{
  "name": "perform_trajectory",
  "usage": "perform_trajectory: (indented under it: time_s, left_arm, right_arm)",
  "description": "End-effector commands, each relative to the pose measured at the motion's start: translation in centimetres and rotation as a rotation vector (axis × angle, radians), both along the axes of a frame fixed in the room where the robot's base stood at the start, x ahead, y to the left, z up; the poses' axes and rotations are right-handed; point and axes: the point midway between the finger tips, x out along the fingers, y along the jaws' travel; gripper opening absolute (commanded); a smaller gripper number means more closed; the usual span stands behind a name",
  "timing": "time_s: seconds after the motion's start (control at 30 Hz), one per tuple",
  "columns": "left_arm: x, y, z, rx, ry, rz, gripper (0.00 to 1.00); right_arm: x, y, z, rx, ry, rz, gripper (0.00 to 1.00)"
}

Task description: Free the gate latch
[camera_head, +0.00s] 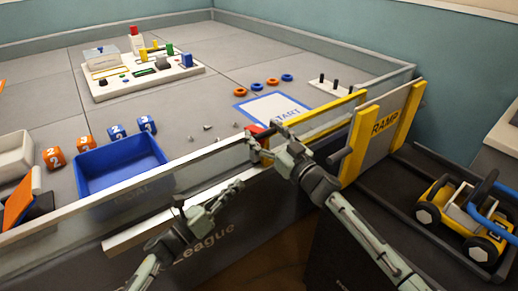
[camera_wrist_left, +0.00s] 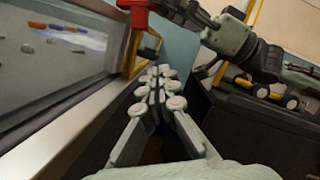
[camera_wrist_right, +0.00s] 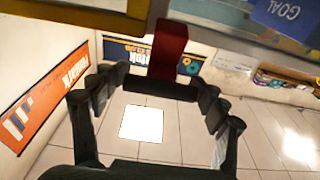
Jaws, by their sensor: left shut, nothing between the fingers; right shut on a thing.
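The gate latch shows as a red block (camera_head: 256,129) at the left end of the yellow-framed gate (camera_head: 310,126). It also shows in the left wrist view (camera_wrist_left: 138,14). In the right wrist view a red upright piece (camera_wrist_right: 168,50) meets a dark crossbar (camera_wrist_right: 160,88). My right gripper (camera_head: 268,150) is at the latch, with its fingers on either end of that bar. My left gripper (camera_head: 232,188) is shut and empty, outside the arena wall, left of and below the latch. Its fingertips (camera_wrist_left: 163,75) are pressed together, apart from the latch.
The arena wall (camera_head: 215,160) runs beside both grippers. A ramp board (camera_head: 384,122) stands right of the gate, with a yellow toy vehicle (camera_head: 462,215) beyond. Inside are a blue bin (camera_head: 120,168), numbered cubes (camera_head: 53,157) and small loose pieces.

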Motion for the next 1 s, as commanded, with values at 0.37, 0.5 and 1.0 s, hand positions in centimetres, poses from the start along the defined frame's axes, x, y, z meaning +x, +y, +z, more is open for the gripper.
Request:
perform_trajectory:
  time_s: [0.37, 0.5, 1.0]
  left_arm:
    - [2.8, -3.9, 2.6, 0.031, -0.081, -0.026, 0.0]
    - [4.8, -6.2, 3.3, 0.031, -0.08, -0.027, 0.0]
    - [7.7, -6.8, 7.1, 0.033, -0.077, -0.026, 0.0]
  right_arm:
    - [0.0, 0.0, -0.1, -0.001, 0.002, 0.0, 0.2]
    - [0.0, 0.0, -0.1, -0.001, 0.002, 0.0, 0.2]
    - [0.0, 0.0, -0.2, -0.002, 0.002, 0.0, 0.2]
